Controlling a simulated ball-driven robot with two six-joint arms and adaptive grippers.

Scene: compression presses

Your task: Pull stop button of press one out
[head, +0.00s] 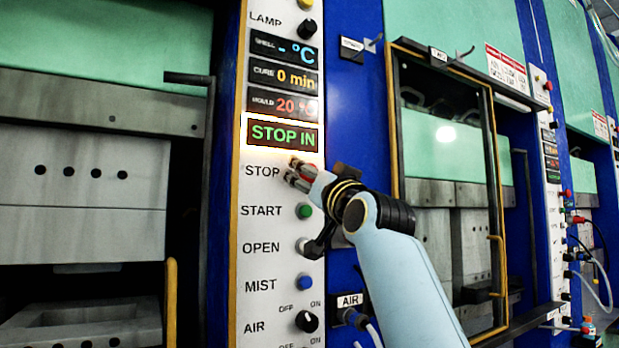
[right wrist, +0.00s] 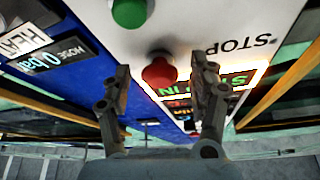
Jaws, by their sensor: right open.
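The red stop button (right wrist: 158,72) sits on press one's white control panel (head: 262,226), beside the STOP label. In the head view the button is mostly hidden by my gripper. The lit display (head: 282,134) above it reads STOP IN. My right gripper (head: 296,174) is at the STOP row, reaching in from the right. In the right wrist view my right gripper (right wrist: 160,82) is open, with one finger on each side of the red button. I cannot tell whether the fingers touch it. My left gripper is not in view.
A green START button (head: 305,211) sits just below, then a white OPEN button (head: 303,245), a blue MIST button (head: 305,282) and a black AIR knob (head: 306,321). A black LAMP knob (head: 307,28) is above. A yellow-framed glass door (head: 445,190) stands to the right.

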